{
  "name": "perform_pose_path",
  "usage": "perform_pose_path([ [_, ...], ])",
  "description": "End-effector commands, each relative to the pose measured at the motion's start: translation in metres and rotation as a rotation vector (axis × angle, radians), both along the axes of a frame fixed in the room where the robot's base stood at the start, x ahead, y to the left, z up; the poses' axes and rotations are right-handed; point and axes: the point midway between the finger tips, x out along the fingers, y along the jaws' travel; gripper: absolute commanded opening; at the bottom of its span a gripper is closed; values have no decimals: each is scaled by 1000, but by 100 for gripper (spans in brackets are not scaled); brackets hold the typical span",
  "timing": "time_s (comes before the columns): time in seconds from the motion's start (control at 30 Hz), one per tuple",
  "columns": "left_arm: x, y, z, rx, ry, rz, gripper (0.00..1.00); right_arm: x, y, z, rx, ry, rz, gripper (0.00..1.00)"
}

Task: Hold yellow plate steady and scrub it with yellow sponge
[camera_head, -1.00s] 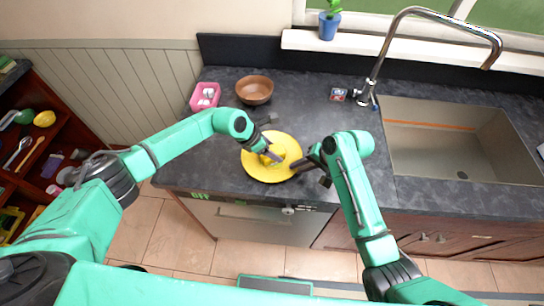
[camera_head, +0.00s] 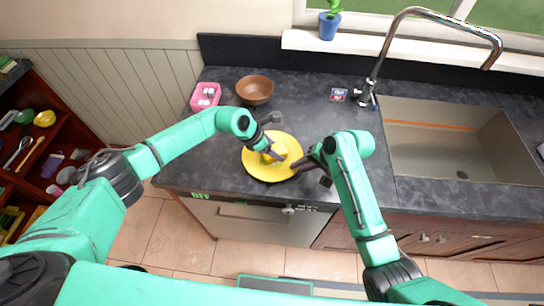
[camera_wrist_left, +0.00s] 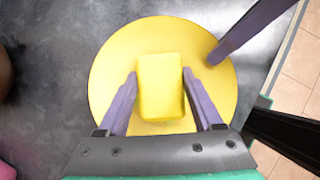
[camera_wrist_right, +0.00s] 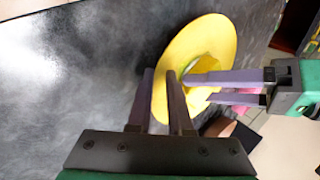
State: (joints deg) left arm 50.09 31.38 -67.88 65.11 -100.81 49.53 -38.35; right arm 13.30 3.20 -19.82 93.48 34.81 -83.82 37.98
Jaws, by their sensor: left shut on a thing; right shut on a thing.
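The yellow plate (camera_head: 262,174) lies on the dark countertop near its front edge; its round face also shows in the left wrist view (camera_wrist_left: 112,62). The yellow sponge (camera_wrist_left: 160,90) is on the plate's middle, between the fingers of my left gripper (camera_wrist_left: 160,78). In the head view my left gripper (camera_head: 277,156) is shut on the sponge and partly hides it. My right gripper (camera_head: 299,164) is shut on the plate's right rim. In the right wrist view the plate (camera_wrist_right: 213,42) is at the right gripper's fingertips (camera_wrist_right: 160,72).
A brown bowl (camera_head: 255,89) and a pink container (camera_head: 205,97) stand behind the plate. The sink (camera_head: 455,140) and faucet (camera_head: 371,85) are at the right. The counter between plate and sink is mostly clear.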

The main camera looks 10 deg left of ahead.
Motion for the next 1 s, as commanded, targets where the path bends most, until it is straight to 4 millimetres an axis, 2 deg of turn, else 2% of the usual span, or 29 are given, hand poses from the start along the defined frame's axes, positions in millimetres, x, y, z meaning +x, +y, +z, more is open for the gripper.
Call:
perform_pose_path([
  [0.3,-8,14,3,-5,-4,1,23,-3,2,-3,0,9,6,0],
  [0.67,1,-2,1,-4,-3,-1,23,-3,2,-3,1,10,7,0],
  [1.0,-8,14,3,-4,-2,0,23,-3,2,-3,1,10,7,0],
])
